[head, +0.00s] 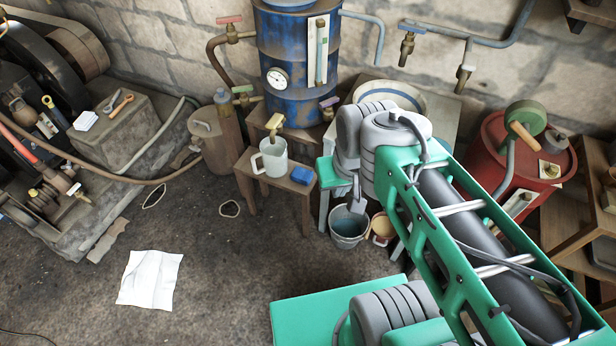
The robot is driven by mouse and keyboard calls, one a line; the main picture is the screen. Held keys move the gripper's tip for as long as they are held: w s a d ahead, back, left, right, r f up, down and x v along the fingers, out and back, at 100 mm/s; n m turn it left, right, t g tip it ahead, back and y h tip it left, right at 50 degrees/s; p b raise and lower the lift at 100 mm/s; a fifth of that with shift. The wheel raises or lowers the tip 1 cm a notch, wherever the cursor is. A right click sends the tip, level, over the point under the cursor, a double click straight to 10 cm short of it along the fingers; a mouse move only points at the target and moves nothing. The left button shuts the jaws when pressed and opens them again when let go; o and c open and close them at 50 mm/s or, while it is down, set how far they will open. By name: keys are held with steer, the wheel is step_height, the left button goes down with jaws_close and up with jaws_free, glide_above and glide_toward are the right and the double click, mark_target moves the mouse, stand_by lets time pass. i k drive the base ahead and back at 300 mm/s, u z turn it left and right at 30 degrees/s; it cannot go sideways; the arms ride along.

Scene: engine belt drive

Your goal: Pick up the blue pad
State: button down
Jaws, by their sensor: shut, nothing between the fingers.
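The blue pad (302,175) is a small blue block lying near the right end of a low wooden stool (283,188). My gripper (357,206) hangs to the right of the stool, above a grey bucket (348,228). It points down, apart from the pad, and its narrow grey fingers look closed and empty. My green arm comes in from the lower right and hides part of the bench behind the gripper.
A small orange-rimmed pot (382,228) stands beside the bucket.

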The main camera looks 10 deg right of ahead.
mark_target(302, 176)
steer(key=z, duration=0.4)
steer(key=k, duration=0.3)
steer(key=u, duration=1.65)
steer(key=i, duration=1.05)
steer(key=u, duration=0.25)
